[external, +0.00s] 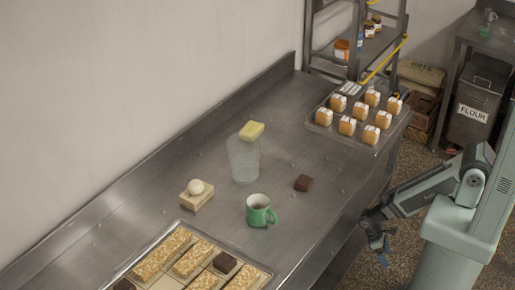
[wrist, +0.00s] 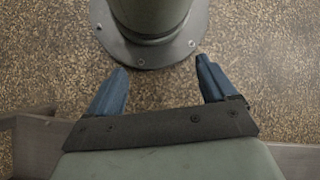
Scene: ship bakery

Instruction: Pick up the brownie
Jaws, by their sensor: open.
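A small dark brown brownie (external: 303,183) lies alone on the steel counter, right of the clear glass and behind the green mug. Two more dark brown squares show in the tray at the front: one (external: 225,262) among the pale bars and one (external: 124,285) cut by the bottom edge. My gripper (external: 380,246) hangs beyond the counter's right edge, below its top and apart from the brownie. In the wrist view my gripper (wrist: 162,82) has its two blue fingers wide apart with nothing between them. The wrist view shows no brownie.
A tray of small cakes (external: 324,130) is at the back. The counter right of the brownie is clear.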

